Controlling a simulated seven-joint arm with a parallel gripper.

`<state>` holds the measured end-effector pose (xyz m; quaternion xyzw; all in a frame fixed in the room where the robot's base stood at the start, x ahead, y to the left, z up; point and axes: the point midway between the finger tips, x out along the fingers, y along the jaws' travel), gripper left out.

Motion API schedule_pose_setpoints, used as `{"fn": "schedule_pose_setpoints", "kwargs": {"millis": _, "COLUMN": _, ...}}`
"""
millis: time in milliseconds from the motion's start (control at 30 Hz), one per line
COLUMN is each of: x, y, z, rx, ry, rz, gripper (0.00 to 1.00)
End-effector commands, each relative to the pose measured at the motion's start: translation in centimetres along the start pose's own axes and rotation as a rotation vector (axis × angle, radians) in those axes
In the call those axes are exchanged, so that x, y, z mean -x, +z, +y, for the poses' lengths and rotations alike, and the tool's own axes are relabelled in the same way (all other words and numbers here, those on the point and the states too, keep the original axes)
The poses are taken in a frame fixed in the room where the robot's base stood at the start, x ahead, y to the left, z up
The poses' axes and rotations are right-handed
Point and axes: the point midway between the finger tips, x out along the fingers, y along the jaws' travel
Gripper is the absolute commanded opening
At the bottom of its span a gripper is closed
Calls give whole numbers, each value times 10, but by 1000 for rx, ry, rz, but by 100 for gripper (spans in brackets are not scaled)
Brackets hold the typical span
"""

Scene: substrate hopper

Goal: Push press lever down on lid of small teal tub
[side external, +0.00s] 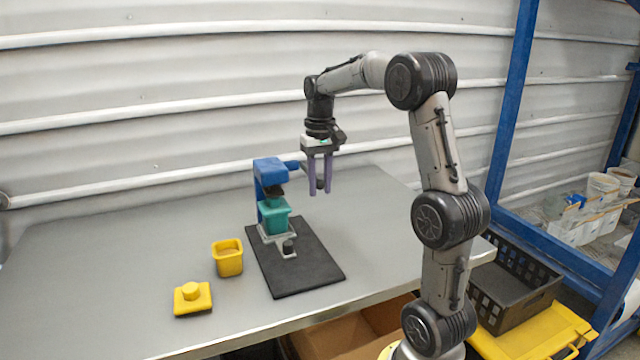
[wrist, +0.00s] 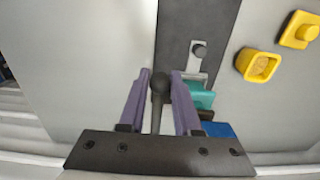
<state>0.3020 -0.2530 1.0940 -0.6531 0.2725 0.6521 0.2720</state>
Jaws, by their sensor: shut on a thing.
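The small teal tub (side external: 274,220) stands upright in the blue press (side external: 268,165), under its dark ram (side external: 273,191). The ram is at the tub's top; I cannot tell whether it touches the lid. The tub shows partly in the wrist view (wrist: 201,96). The press lever sticks out toward my gripper (side external: 320,190) and ends in a dark round knob (wrist: 160,82). My gripper points down, its purple fingers on both sides of the knob, shut on the lever. The fingers hide part of the lever in the side view.
The press stands on a black base plate (side external: 305,267) with a grey bracket and small black knob (side external: 288,247) in front. A yellow tub (side external: 228,259) and a yellow lid (side external: 192,298) lie left of it. The grey table is clear at far left.

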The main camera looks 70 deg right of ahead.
Motion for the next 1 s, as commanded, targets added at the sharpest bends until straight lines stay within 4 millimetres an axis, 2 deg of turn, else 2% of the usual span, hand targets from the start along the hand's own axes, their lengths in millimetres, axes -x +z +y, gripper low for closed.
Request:
{"fn": "schedule_pose_setpoints", "kwargs": {"millis": 633, "x": -42, "y": 2, "z": 0, "rx": 0, "ry": 0, "rz": -10, "gripper": 12}}
{"fn": "schedule_pose_setpoints", "kwargs": {"millis": 867, "x": -42, "y": 2, "z": 0, "rx": 0, "ry": 0, "rz": -9, "gripper": 12}}
{"fn": "schedule_pose_setpoints", "kwargs": {"millis": 1000, "x": -34, "y": 1, "z": 0, "rx": 0, "ry": -1, "rz": -6, "gripper": 12}}
